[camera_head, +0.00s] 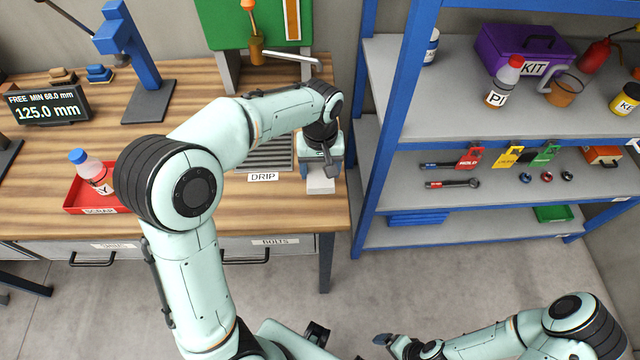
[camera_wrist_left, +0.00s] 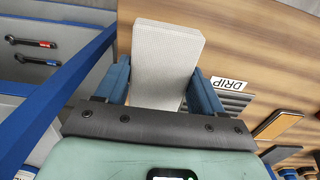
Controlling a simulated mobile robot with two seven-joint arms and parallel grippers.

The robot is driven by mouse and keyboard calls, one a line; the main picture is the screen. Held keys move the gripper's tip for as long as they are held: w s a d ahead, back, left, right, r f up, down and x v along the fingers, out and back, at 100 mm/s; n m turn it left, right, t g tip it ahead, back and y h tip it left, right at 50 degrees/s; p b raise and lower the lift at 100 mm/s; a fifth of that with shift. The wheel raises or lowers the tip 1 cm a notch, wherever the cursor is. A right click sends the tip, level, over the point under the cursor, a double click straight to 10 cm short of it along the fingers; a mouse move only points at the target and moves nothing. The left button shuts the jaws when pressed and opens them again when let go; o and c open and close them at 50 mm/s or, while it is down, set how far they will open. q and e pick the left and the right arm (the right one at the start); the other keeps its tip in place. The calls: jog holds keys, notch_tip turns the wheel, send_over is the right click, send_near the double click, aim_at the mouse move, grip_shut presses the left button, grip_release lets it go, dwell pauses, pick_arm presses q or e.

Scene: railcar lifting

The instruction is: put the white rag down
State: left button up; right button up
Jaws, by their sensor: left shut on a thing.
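The white rag (camera_head: 320,185) is a pale, flat block-like piece at the right end of the wooden bench, just right of the DRIP tray (camera_head: 264,156). My left gripper (camera_head: 321,170) is shut on it from above. In the left wrist view the rag (camera_wrist_left: 166,50) sits between the two blue fingers of the left gripper (camera_wrist_left: 162,85), with the bench wood behind it. I cannot tell whether the rag touches the bench top. My right gripper (camera_head: 392,342) is low at the bottom of the head view, away from the bench; its jaw opening is unclear.
A red SCRAP tray (camera_head: 83,208) with a blue-capped bottle (camera_head: 88,166) stands at the bench's left. A blue stand (camera_head: 135,60) and a gauge display (camera_head: 50,106) are behind. A blue-framed shelf (camera_head: 395,150) stands close right of the bench. The bench front is fairly clear.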

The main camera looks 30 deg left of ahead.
aim_at(320, 170)
pick_arm(q)
jog(key=shift+f, duration=3.25)
pick_arm(e)
jog(key=shift+s+f, duration=0.3)
jog(key=shift+f, duration=0.1)
pick_arm(q)
jog(key=shift+b, duration=0.3)
jog(key=shift+f, duration=0.2)
jog(key=o, duration=1.1)
pick_arm(e)
jog(key=shift+s+f, duration=0.1)
pick_arm(q)
jog(key=shift+o, duration=0.2)
jog(key=shift+w, duration=0.1)
jog(key=shift+r, duration=0.35)
notch_tip(320, 170, up, 11)
jog(key=shift+r+p, duration=0.15)
jog(key=shift+p, duration=0.6)
jog(key=shift+r, duration=0.2)
pick_arm(e)
jog(key=shift+w+r, duration=0.9)
jog(key=shift+r, duration=0.15)
